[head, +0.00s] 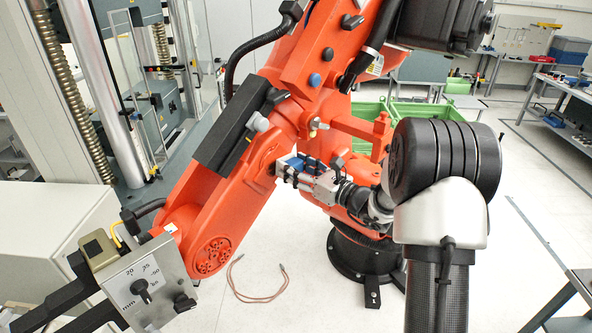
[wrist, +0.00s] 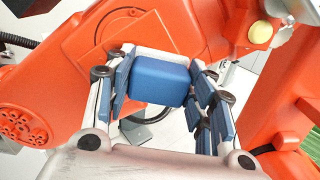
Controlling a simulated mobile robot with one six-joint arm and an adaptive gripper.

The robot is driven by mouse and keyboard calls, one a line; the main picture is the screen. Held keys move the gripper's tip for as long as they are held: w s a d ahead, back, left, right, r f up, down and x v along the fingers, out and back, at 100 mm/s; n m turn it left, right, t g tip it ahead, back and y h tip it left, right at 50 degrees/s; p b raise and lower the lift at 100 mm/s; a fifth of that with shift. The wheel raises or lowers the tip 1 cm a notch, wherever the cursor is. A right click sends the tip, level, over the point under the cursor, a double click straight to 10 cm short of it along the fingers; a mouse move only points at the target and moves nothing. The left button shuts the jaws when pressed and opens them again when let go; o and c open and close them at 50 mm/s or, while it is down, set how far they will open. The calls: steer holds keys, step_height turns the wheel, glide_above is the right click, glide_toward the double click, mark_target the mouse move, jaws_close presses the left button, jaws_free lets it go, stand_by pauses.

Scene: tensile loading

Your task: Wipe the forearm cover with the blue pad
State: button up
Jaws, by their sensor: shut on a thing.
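My gripper (head: 288,171) is in front of the large orange robot arm in the head view. It is shut on the blue pad (head: 292,161). In the wrist view the blue pad (wrist: 160,78) is a rounded block between my two fingers (wrist: 160,88), which have blue linings of their own. The orange surface with a raised outlined panel, which looks like the forearm cover (head: 262,157), is just beyond the pad. It fills the upper left of the wrist view (wrist: 128,28). I cannot tell whether the pad touches it; the pad hides part of it.
A dark box (head: 238,130) is mounted on the orange arm left of my gripper, and a black hose (head: 245,55) loops above. A thin cable (head: 262,297) lies on the floor. Green crates (head: 422,112) stand behind.

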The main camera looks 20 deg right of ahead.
steer(key=shift+s+a+b, duration=0.45)
steer(key=shift+s+a, duration=0.2)
steer(key=shift+a, duration=0.4)
steer(key=shift+s+a+b, duration=0.45)
steer(key=shift+s+a, duration=0.15)
steer(key=shift+a, duration=0.45)
steer(key=shift+s+a+b, duration=0.45)
steer(key=shift+s+a, duration=0.2)
steer(key=shift+a, duration=0.4)
steer(key=shift+b+v, duration=0.3)
steer(key=shift+v, duration=2.65)
steer(key=v, duration=0.3)
steer(key=shift+w+a, duration=0.1)
steer(key=shift+w, duration=0.05)
steer(key=b+x, duration=0.1)
steer(key=x, duration=0.5)
steer(key=shift+w, duration=0.25)
